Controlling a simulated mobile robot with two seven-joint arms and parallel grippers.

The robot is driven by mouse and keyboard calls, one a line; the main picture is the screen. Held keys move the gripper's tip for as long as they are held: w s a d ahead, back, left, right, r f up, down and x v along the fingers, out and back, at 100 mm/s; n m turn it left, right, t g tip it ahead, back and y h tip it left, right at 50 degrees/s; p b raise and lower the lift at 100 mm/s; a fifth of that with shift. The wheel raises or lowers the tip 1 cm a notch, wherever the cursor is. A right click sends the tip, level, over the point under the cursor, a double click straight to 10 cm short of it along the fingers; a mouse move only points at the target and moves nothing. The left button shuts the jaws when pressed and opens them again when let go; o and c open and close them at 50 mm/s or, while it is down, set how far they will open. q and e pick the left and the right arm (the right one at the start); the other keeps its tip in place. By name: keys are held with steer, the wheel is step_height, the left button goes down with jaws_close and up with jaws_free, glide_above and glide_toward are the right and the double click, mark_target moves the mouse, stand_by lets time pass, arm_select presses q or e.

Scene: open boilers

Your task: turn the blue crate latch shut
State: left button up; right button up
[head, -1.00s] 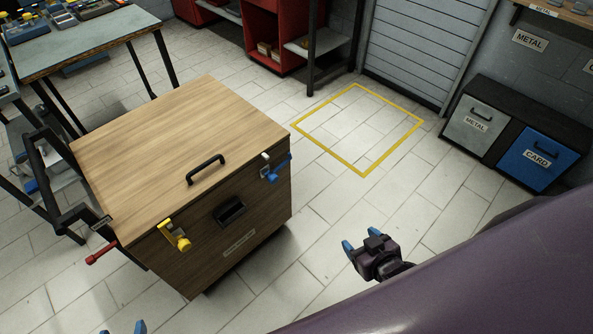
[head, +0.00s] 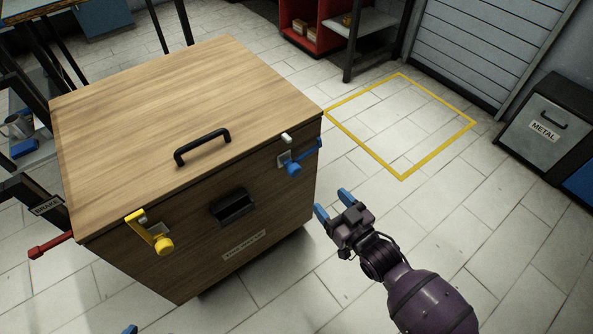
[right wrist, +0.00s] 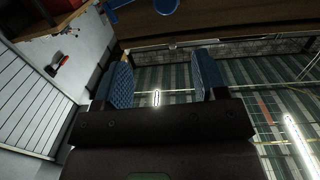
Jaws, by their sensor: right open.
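The wooden crate (head: 185,105) stands on the floor, its lid down. The blue latch (head: 300,160) is at the right end of its front face, its arm tilted up to the right, beside a small pale catch (head: 286,138) on the lid edge. In the right wrist view the blue latch (right wrist: 145,10) shows at the top edge, partly cut off. My right gripper (head: 334,203) is open and empty, below and right of the blue latch, apart from it. My left gripper (head: 130,329) shows only as a blue tip at the bottom edge.
A yellow latch (head: 150,232) is on the crate's front left, with a dark recessed handle (head: 233,207) between the latches. A black lid handle (head: 202,147) stands up. A red-ended brake lever (head: 50,246) sticks out left. Floor inside the yellow outline (head: 402,179) is clear.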

mark_target(297, 173)
steer(key=shift+n+y, duration=0.3)
steer(key=shift+y, duration=0.2)
steer(key=f+b+x, duration=0.1)
steer(key=x, duration=0.3)
steer(key=b+x, duration=0.1)
steer(key=x, duration=0.3)
steer(key=f+b+x, duration=0.1)
steer(key=x, duration=0.3)
steer(key=shift+a+f+b, duration=0.3)
steer(key=shift+f, duration=0.05)
steer(key=shift+w+a+r, duration=0.15)
steer(key=shift+w+a, duration=0.15)
steer(key=shift+w, duration=0.2)
steer(key=shift+c, duration=0.3)
jaws_close()
